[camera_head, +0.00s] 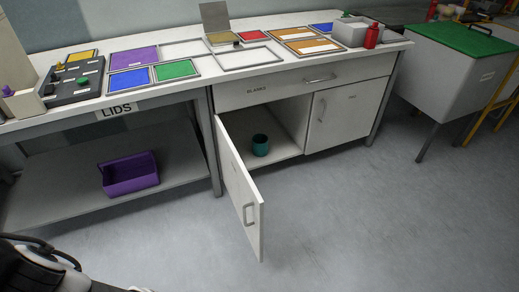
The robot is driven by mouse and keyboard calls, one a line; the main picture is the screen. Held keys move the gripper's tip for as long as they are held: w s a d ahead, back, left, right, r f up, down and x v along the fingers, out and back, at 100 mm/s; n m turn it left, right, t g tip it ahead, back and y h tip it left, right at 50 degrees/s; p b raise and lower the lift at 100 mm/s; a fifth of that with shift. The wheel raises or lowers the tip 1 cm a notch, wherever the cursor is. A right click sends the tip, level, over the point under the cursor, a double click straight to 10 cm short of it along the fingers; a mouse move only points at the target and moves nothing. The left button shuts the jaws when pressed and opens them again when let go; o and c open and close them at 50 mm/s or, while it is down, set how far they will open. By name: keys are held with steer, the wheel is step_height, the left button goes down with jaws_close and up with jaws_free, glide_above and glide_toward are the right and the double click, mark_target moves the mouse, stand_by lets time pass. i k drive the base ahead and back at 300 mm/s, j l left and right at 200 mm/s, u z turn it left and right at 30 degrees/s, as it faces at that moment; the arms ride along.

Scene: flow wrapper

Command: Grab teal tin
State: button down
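The teal tin (260,146) stands upright on the floor of the low cabinet (287,144), near its front left, behind the opening. The cabinet's left door (238,190) stands swung open toward the room, with its handle at the free edge. The tin's side and open-looking top are visible past the door. My gripper is not in view. A dark and white part of my own body shows at the lower left corner.
The right cabinet door (331,115) and the drawer (310,83) above are shut. A purple bin (130,174) sits on the lower shelf at left. Coloured panels and a grey box (350,31) lie on the worktop. Floor (350,220) right of the open door is clear.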

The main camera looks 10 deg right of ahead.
mark_target(261, 141)
steer(key=i+l, duration=0.2)
steer(key=l, duration=0.25)
steer(key=i+l+u, duration=0.15)
steer(key=l, duration=0.25)
steer(key=i+l, duration=0.15)
steer(key=l, duration=0.3)
steer(key=i+l+u, duration=0.15)
steer(key=l, duration=0.3)
steer(key=i+l, duration=0.15)
steer(key=l, duration=0.35)
steer(key=i+l+u, duration=0.1)
steer(key=l, duration=0.35)
steer(key=i+l+u, duration=0.1)
steer(key=l, duration=0.35)
steer(key=i+l, duration=0.1)
steer(key=l, duration=0.4)
steer(key=i, duration=1.5)
steer(key=j+u, duration=0.05)
